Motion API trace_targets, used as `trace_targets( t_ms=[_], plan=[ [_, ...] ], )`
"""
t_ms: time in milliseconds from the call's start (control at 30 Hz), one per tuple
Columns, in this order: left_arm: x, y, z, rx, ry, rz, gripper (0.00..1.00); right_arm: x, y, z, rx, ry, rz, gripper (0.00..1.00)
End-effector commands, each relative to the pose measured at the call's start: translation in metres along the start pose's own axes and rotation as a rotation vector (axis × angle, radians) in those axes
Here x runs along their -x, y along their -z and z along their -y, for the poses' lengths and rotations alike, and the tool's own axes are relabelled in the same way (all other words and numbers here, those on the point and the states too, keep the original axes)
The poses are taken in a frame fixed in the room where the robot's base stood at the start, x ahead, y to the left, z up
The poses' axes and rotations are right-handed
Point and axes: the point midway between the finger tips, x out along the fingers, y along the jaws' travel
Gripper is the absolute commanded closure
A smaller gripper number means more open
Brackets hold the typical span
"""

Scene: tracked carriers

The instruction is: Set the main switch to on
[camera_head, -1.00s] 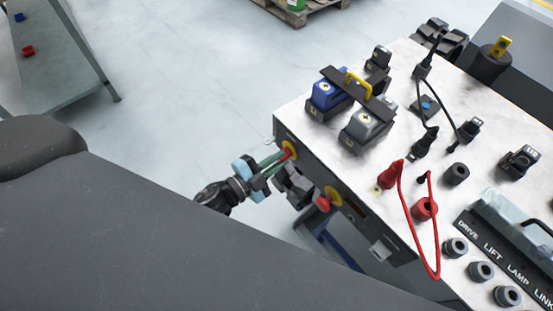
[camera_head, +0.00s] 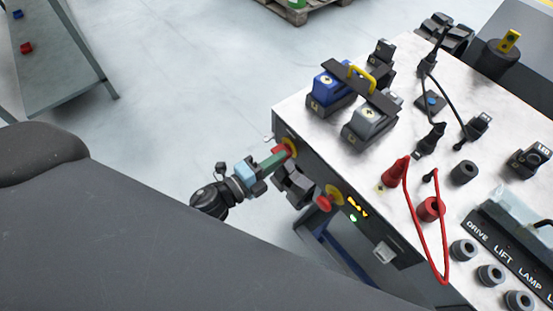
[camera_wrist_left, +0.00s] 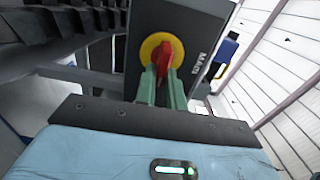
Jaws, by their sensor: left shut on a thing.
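The main switch (camera_head: 289,147) has a red handle on a yellow round plate on the bench's front panel. In the left wrist view the main switch (camera_wrist_left: 166,50) is beside a label, and its red handle points nearly up and down in the picture. My left gripper (camera_head: 277,157) reaches the switch from the left, its green fingers shut on the red handle. In the left wrist view the gripper's fingers (camera_wrist_left: 163,86) lie on both sides of the handle. My right gripper is not in view.
A red button (camera_head: 324,203) on a yellow plate and a dark block (camera_head: 294,186) are close to my gripper on the front panel. The bench top (camera_head: 300,105) carries battery blocks, plugs, a red cable and sockets. Open floor (camera_head: 180,90) lies left of the bench.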

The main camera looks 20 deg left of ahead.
Motion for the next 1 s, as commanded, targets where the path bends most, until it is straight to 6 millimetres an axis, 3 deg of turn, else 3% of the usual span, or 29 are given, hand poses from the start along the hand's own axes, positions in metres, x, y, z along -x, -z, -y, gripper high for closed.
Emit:
trace_targets(
  t_ms=[467,500,667,1000],
  plan=[
    [0.0004,0.0002,-0.0008,-0.016,-0.002,-0.001,1.00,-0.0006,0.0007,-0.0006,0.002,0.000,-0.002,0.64],
    [0.0004,0.0002,-0.0008,-0.015,-0.001,-0.001,0.87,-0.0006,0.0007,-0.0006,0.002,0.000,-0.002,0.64],
    [0.0003,0.0001,-0.0007,-0.015,-0.001,0.000,0.67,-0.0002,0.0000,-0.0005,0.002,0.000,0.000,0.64],
    [0.0044,0.0001,-0.0011,-0.014,-0.002,0.000,0.67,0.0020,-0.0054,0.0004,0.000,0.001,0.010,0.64]
  ],
)
